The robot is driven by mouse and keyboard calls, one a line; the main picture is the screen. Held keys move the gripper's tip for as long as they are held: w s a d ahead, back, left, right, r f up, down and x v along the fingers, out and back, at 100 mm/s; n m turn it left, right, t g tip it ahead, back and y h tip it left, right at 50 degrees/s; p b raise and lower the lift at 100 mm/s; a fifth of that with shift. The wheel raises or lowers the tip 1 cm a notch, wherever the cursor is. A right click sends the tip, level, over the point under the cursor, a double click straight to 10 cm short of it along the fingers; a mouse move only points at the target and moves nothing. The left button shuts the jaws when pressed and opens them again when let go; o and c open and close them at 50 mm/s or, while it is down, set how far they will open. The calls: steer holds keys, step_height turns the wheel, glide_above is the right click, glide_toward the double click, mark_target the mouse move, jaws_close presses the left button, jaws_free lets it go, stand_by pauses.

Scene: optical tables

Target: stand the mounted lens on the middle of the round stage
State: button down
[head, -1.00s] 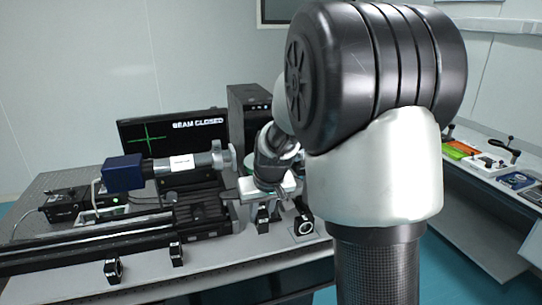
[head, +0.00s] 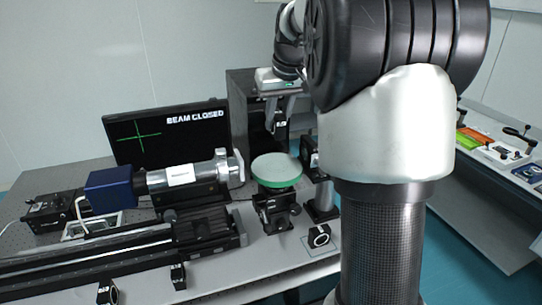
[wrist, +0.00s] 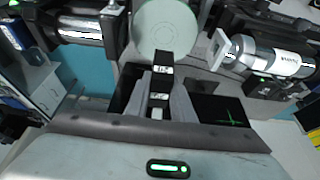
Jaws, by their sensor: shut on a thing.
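My gripper (head: 279,122) is in the upper middle of the head view, raised above the round stage. It is shut on a small dark mount with a white label, which I take for the mounted lens (wrist: 160,74). The wrist view shows it between the two fingers (wrist: 158,100); its glass cannot be made out. The round stage (head: 277,168) has a pale top and green rim and stands on a black post. In the wrist view the stage (wrist: 165,25) lies beyond the held mount. The stage top looks bare. The held mount is clear of it.
A silver and blue cylinder device (head: 180,175) lies left of the stage. A dark post mount (head: 312,158) stands close at its right. A small black mount (head: 318,236) stands in an outlined square in front. A monitor (head: 165,135) reads BEAM CLOSED.

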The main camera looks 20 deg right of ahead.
mark_target(277, 137)
steer(key=f, duration=0.5)
steer(key=shift+s+f, duration=0.2)
steer(key=shift+s, duration=0.05)
steer(key=shift+f, duration=2.05)
steer(key=shift+f, duration=0.1)
steer(key=c, duration=1.5)
jaws_free()
steer(key=shift+c, duration=0.2)
